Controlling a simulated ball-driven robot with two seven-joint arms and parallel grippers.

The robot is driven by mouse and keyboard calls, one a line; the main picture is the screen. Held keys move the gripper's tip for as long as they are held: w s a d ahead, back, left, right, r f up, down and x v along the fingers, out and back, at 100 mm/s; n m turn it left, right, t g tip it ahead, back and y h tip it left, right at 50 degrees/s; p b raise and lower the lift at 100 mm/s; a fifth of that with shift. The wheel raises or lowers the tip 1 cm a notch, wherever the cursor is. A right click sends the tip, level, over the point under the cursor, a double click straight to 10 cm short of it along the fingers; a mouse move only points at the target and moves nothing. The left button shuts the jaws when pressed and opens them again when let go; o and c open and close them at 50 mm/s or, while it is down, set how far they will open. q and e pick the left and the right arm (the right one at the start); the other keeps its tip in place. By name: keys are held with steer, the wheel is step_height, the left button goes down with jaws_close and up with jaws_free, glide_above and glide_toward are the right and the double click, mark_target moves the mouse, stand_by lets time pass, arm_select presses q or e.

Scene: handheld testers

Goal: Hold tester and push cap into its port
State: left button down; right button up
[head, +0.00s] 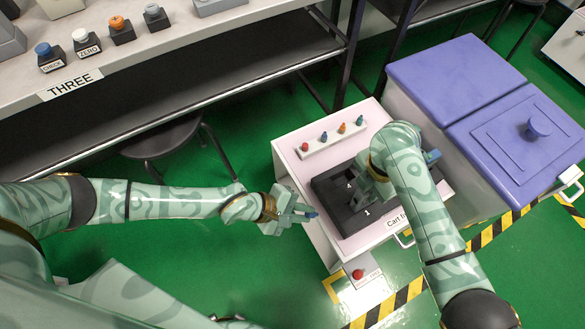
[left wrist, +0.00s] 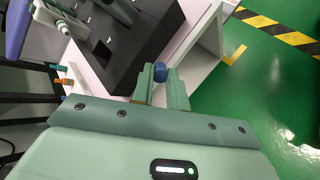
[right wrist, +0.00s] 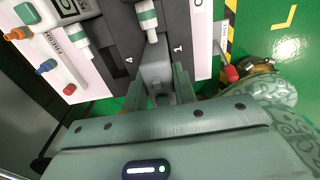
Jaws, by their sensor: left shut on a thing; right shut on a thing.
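My left gripper (head: 303,213) is shut on a small blue cap (left wrist: 160,72), held in front of the cart's left side. The cap (head: 314,215) also shows in the head view, apart from the tray. My right gripper (right wrist: 160,100) is shut on a grey tester (right wrist: 156,74) over the black tray (head: 342,212), between the numbers 4 and 1. In the head view my right forearm covers most of that gripper and the tester. I cannot see the tester's port, nor tell whether the tester touches the tray.
A white rack (head: 332,138) with several coloured caps stands at the cart's back. The cart (head: 290,155) adjoins a purple-lidded bin (head: 445,70). A red knob (head: 358,274) sits at the cart's front. A shelf bench (head: 190,50) runs behind.

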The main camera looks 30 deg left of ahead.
arm_select(q)
steer(key=t+h, duration=0.1)
steer(key=d+t+h, duration=0.1)
steer(key=t, duration=0.1)
steer(key=shift+w+d+f+m, duration=0.15)
steer(key=shift+d+f+m, duration=0.05)
steer(key=shift+m, duration=0.1)
steer(key=s+r+t, duration=0.1)
steer(key=s+d+r+t+h, duration=0.1)
steer(key=t, duration=0.1)
steer(key=r+t, duration=0.1)
steer(key=t, duration=0.1)
steer(key=shift+s+d+h, duration=0.35)
steer(key=shift+s+h, duration=0.05)
steer(key=shift+w+a+x, duration=0.1)
steer(key=shift+x, duration=1.35)
steer(key=shift+w+a+x, duration=0.1)
steer(key=shift+a+x, duration=0.05)
steer(key=shift+x, duration=1.3)
steer(key=shift+x, duration=1.3)
steer(key=c, duration=1.3)
jaws_free()
steer(key=shift+w+a+f, duration=0.1)
steer(key=shift+a, duration=0.05)
